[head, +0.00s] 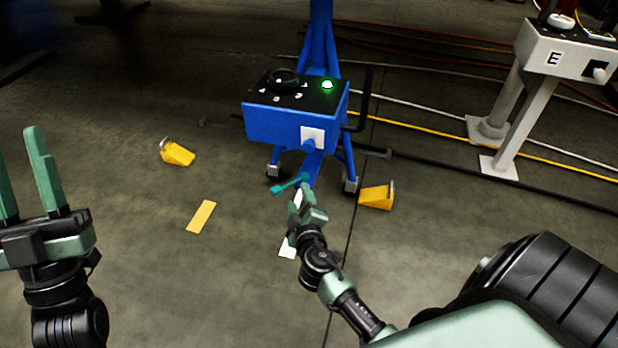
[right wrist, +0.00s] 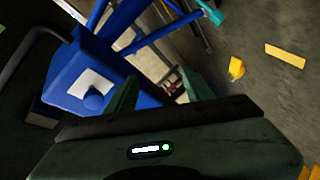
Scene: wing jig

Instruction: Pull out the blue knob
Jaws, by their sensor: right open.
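The blue knob (head: 309,145) sits on a white square plate (head: 313,133) on the front of a blue control box (head: 270,127). In the right wrist view the knob (right wrist: 93,101) and plate show left of the fingers, and the knob stands apart from them. My right gripper (head: 303,197) is open and empty, below and in front of the box in the head view. Its two green fingers (right wrist: 160,90) are spread in the wrist view. My left gripper (head: 22,165) is open and empty at the far left, well away from the box.
A teal lever (head: 290,185) sticks out near my right gripper. Yellow wedges (head: 177,153) (head: 377,196) lie on the floor either side. A black handle (head: 366,100) is on the box's right side. A white pedestal (head: 563,55) marked E stands at right.

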